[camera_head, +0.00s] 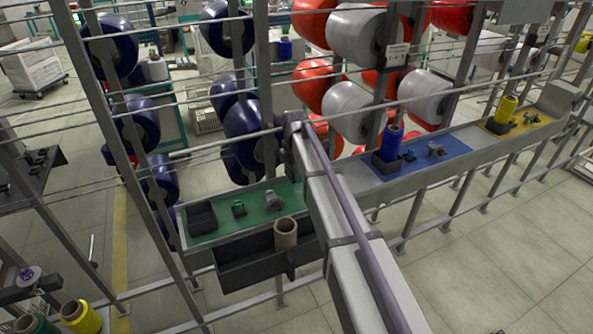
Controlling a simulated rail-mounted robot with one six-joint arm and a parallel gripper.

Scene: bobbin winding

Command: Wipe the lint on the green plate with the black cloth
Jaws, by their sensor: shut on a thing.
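The green plate (224,222) lies on the grey rail left of centre, partly covered on its right by my arm. A black open holder (202,218) stands at its left end. A small green part (239,208) and a grey metal fitting (273,201) sit further right on it. I cannot make out any lint at this size. I do not see the black cloth. My pale arm link runs from the bottom centre up to the plate's right end. My gripper does not show; it is hidden or out of frame.
A dark bin (240,272) hangs before the green plate, with a brown tube (286,233) standing at its right. A blue plate (450,158) with a blue bobbin (391,142) and a yellow plate (545,115) with a yellow bobbin (506,108) lie along the rail. Grey posts and rods cross the view.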

